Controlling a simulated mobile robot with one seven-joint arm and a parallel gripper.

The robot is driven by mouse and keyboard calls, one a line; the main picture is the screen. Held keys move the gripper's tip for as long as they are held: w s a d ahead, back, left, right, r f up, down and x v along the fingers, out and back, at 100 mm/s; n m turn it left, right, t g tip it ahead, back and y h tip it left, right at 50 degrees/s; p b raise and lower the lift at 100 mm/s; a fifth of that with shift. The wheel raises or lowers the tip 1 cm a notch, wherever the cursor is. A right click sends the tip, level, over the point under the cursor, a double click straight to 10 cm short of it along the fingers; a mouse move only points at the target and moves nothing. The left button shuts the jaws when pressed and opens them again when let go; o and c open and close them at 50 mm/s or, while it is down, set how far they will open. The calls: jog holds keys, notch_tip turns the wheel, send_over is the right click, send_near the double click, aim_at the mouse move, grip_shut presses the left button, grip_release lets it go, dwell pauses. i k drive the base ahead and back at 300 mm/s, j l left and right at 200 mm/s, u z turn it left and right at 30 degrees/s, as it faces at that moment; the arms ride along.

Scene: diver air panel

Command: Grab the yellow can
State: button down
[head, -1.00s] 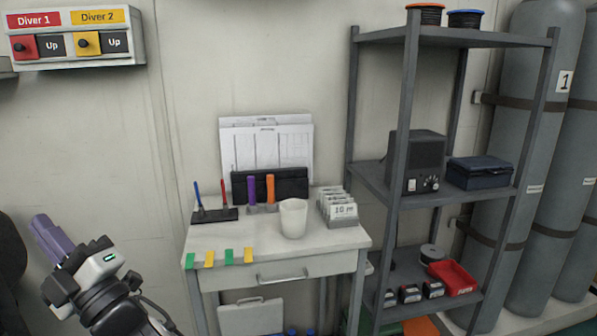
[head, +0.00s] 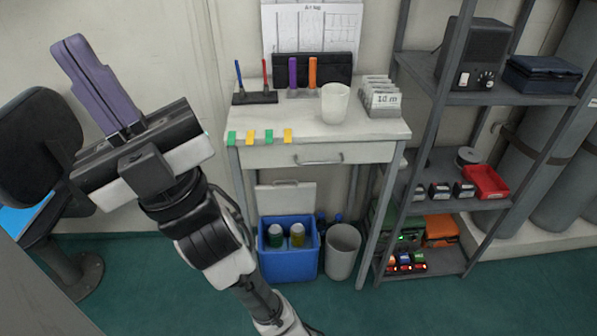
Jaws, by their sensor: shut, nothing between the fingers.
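The yellow can (head: 297,236) stands upright in the open blue cooler (head: 290,263) on the floor under the small table. A green can (head: 275,236) stands just left of it, also in the cooler. Only the upper parts of the cans show; the cooler's wall hides the rest. My gripper (head: 72,45) is at the upper left, with its purple fingers shut and empty, pointing up and left. It is well apart from the cooler and higher up.
The white table (head: 360,131) with a drawer stands over the cooler, and its legs flank it. The cooler's lid (head: 287,197) is raised behind it. A grey bin (head: 343,252) stands right beside it. A chair (head: 42,140) is at left. Green floor in front is clear.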

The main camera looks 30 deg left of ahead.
aim_at(297, 230)
jog(key=u, duration=0.95)
